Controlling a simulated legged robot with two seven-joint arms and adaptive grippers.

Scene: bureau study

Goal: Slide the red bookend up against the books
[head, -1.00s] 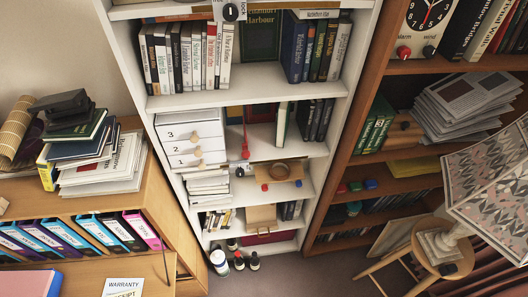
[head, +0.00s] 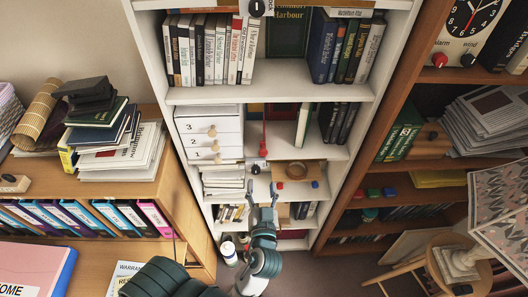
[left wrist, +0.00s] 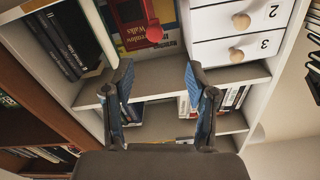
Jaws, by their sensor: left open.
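A narrow upright red piece with a rounded lower end, which looks like the red bookend (head: 263,148), stands on the middle shelf of the white bookcase. In the left wrist view its rounded red end (left wrist: 155,35) shows beyond my fingertips. To its right in the head view are a pale book (head: 303,126) and several dark books (head: 340,124), with a gap between. My left gripper (head: 262,190) is open and empty, in front of the bookcase and lower in the picture than the red piece. In the left wrist view its fingers (left wrist: 158,75) are spread wide. My right gripper is out of view.
White numbered drawers (head: 208,140) stand left of the red piece. The shelf below holds papers (head: 222,180), a brown tray (head: 298,170) and small coloured items. A wooden stool (head: 455,262) stands at the lower right. A low wooden cabinet is at the left.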

